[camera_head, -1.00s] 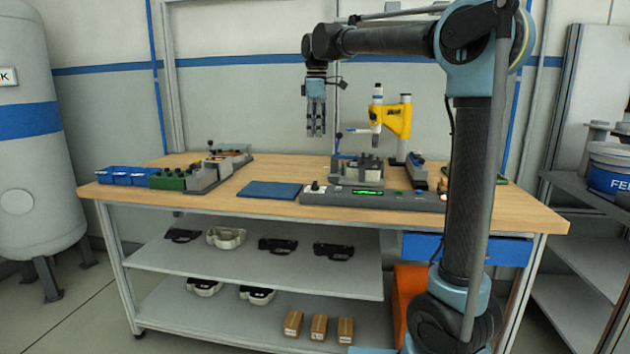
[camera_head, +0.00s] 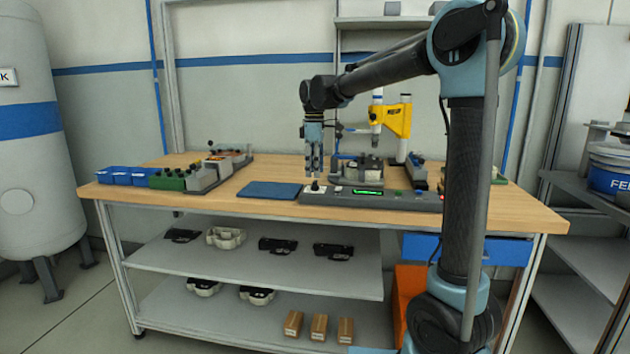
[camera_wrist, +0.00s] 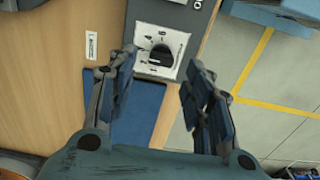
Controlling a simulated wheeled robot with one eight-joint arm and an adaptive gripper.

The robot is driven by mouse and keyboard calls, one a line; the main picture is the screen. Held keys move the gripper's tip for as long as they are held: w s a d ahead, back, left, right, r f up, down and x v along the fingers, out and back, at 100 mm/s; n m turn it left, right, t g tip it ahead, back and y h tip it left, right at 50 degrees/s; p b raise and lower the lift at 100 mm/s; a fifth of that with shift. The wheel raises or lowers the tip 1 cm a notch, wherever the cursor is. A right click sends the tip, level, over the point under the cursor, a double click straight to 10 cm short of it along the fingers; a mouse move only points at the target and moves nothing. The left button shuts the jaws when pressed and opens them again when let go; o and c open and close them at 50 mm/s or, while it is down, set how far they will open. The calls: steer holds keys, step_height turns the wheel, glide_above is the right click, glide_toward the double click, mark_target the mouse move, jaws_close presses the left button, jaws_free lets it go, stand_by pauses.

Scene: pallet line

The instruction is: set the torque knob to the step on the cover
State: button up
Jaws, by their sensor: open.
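The torque knob (camera_wrist: 160,54) is black and round and sits on a white dial plate (camera_wrist: 148,65) in the wrist view, just past my fingertips. In the head view the knob (camera_head: 315,187) stands at the left end of the grey control panel (camera_head: 385,199). My gripper (camera_head: 313,172) points down right above it, fingers apart. In the wrist view my open fingers (camera_wrist: 163,72) lie on either side of the dial, and nothing is between them. The knob's setting is too small to read. I cannot tell which part is the cover or read a step on it.
A blue mat (camera_head: 269,190) lies left of the panel. A yellow press-like tool (camera_head: 392,119) and a grey fixture (camera_head: 358,170) stand behind the panel. A small white label (camera_wrist: 91,45) lies on the wood.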

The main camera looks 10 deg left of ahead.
mark_target(315, 181)
steer(key=shift+f, duration=1.95)
steer(key=c, duration=1)
